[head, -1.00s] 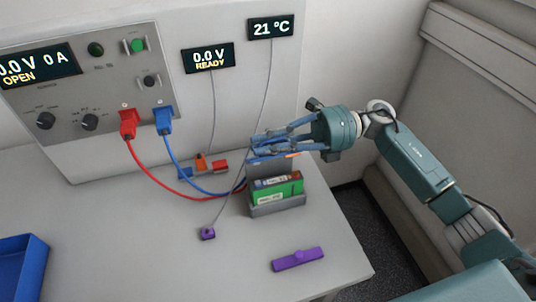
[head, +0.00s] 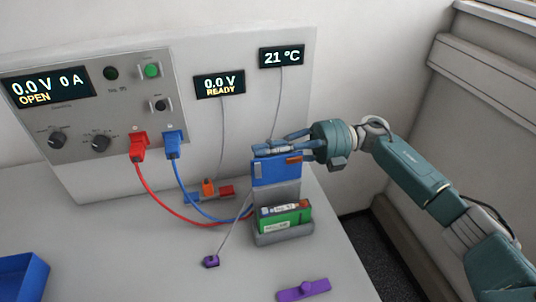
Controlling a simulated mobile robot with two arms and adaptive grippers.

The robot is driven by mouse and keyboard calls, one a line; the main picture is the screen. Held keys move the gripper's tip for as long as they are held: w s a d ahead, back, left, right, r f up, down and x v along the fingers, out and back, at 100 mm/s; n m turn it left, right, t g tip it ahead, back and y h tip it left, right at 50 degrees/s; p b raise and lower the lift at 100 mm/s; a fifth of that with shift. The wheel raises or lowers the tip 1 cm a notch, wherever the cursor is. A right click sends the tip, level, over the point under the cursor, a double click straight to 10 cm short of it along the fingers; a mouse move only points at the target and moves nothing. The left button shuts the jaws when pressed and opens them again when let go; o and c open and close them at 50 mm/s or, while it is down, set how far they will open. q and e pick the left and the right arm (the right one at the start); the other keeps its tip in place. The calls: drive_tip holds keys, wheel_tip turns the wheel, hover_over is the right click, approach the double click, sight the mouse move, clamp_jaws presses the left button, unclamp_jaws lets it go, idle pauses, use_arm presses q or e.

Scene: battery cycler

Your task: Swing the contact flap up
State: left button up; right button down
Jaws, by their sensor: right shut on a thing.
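The contact flap (head: 276,173) is a blue plate with an orange-brown tab at its right. It stands raised, its broad face towards me, above the grey holder (head: 286,237). A green battery cell (head: 288,217) sits low in this holder, below the flap. My right gripper (head: 262,150) comes in from the right and is shut on the flap's upper edge. Its fingers partly hide that edge. My left gripper is out of view.
Red (head: 138,149) and blue (head: 173,146) plugs run cables from the panel towards the holder. A small purple probe (head: 211,261) and a purple bar (head: 303,290) lie on the bench.

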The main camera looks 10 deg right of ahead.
drive_tip(key=shift+w+f+m, duration=0.25)
drive_tip(key=shift+w+m, duration=0.15)
drive_tip(key=shift+m, duration=0.2)
drive_tip(key=shift+f, duration=0.1)
drive_tip(key=c, duration=1.9)
unclamp_jaws()
drive_tip(key=shift+w, duration=0.1)
drive_tip(key=d, duration=1.2)
drive_tip(key=shift+w, duration=0.2)
drive_tip(key=shift+f, duration=0.15)
